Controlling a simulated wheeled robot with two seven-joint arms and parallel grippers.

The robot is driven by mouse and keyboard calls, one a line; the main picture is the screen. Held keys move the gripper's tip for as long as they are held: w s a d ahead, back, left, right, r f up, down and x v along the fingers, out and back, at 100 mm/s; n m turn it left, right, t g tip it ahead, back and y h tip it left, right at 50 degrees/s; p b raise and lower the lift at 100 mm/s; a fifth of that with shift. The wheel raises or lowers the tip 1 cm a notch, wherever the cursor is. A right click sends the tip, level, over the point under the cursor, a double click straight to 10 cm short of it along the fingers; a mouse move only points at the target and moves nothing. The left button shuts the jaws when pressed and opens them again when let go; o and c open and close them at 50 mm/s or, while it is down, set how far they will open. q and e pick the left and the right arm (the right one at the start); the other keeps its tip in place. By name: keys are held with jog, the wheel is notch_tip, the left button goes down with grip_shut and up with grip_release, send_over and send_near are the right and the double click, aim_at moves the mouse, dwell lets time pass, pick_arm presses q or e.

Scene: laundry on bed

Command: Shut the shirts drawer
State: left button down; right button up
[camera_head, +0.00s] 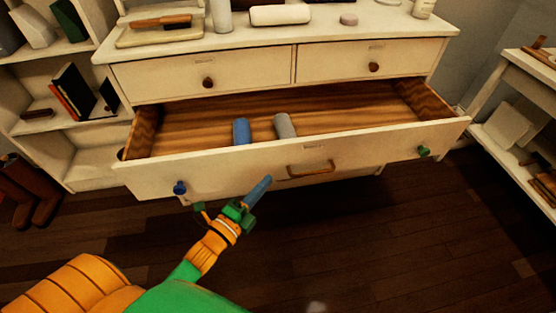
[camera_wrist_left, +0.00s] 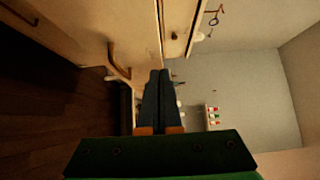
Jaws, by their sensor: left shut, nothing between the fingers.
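The open drawer (camera_head: 350,150) is pulled out of the cream dresser (camera_head: 120,60). A small label sits above the handle, too small to read. A blue roll (camera_head: 241,131) and a grey roll (camera_head: 284,126) lie inside. My left gripper (camera_head: 262,185) is shut and empty, in front of the drawer front, left of the handle. Its closed fingers (camera_wrist_left: 158,95) show in the left wrist view beside a bar handle (camera_wrist_left: 119,62). My right gripper is not visible.
Two small shut drawers with brown knobs (camera_head: 208,82) are above. A brush (camera_head: 160,22), a white roll (camera_head: 280,14) and bottles stand on the dresser top. A shelf (camera_head: 45,130) stands left, a side table (camera_head: 500,65) right. The dark floor (camera_head: 400,240) in front is clear.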

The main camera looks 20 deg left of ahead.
pick_arm(q)
jog(key=b, duration=0.1)
send_near(286, 145)
jog(key=w+d, duration=0.3)
jog(key=shift+w+a, duration=0.55)
jog(key=shift+w, duration=0.35)
jog(key=shift+w+a+b, duration=0.3)
jog(key=shift+w+a, duration=0.05)
jog(key=shift+w, duration=0.1)
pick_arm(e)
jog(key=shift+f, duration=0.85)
